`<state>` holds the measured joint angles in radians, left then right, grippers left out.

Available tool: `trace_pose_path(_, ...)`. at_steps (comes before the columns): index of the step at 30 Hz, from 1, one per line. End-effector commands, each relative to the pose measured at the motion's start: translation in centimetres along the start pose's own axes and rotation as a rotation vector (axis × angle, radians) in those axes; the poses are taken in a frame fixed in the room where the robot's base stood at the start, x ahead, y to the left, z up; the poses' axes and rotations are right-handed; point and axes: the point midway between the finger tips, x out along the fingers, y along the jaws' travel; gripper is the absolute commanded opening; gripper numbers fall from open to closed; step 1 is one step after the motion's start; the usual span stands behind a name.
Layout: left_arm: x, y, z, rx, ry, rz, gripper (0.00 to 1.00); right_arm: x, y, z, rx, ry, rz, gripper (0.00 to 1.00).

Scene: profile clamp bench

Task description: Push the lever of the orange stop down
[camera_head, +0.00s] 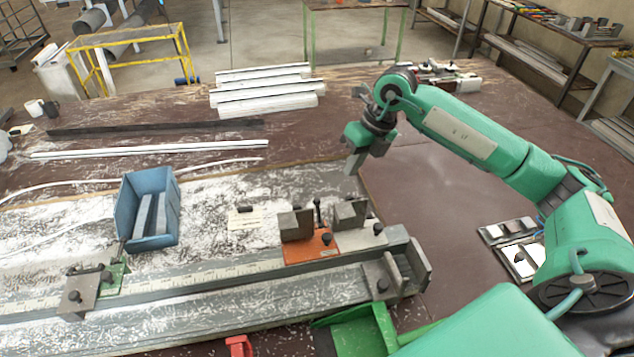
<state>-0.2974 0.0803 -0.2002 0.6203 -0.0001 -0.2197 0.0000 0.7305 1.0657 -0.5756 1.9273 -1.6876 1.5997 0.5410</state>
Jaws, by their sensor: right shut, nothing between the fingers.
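The orange stop (310,248) sits on the grey rail of the clamp bench, near the rail's right end. It carries a grey metal block (295,225). A thin dark lever (317,212) with a small knob stands roughly upright behind the orange base. My right gripper (351,165) is shut and empty. Its fingers point down, above and behind the stop, slightly right of the lever in the picture. It appears apart from the lever. My left gripper is not in view.
A second stop on a green base (117,277) sits on the rail at left. A blue bin (128,215) holding grey pieces stands behind it. A grey clamp block (349,213) is right beside the lever. White profiles (265,92) lie farther back. The brown tabletop right of the rail is mostly clear.

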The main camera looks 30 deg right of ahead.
Motion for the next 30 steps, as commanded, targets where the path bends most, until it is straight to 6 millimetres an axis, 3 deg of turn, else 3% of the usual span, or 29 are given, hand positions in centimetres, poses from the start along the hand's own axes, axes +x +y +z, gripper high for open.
trace_pose_path(6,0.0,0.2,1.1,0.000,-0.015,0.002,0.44,0.0,0.0,0.0,0.000,0.000,0.000,0.00)
trace_pose_path(13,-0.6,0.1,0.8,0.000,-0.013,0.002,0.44,1.0,0.1,0.0,0.000,0.005,0.003,0.00)
trace_pose_path(17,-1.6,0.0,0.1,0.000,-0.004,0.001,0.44,3.0,0.2,-0.1,0.000,0.007,0.004,0.00)
trace_pose_path(26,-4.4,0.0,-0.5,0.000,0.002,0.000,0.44,9.4,0.3,0.0,0.001,0.005,0.005,0.00)
trace_pose_path(30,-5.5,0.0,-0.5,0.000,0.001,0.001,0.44,11.0,0.3,1.3,0.001,0.001,0.005,0.00)
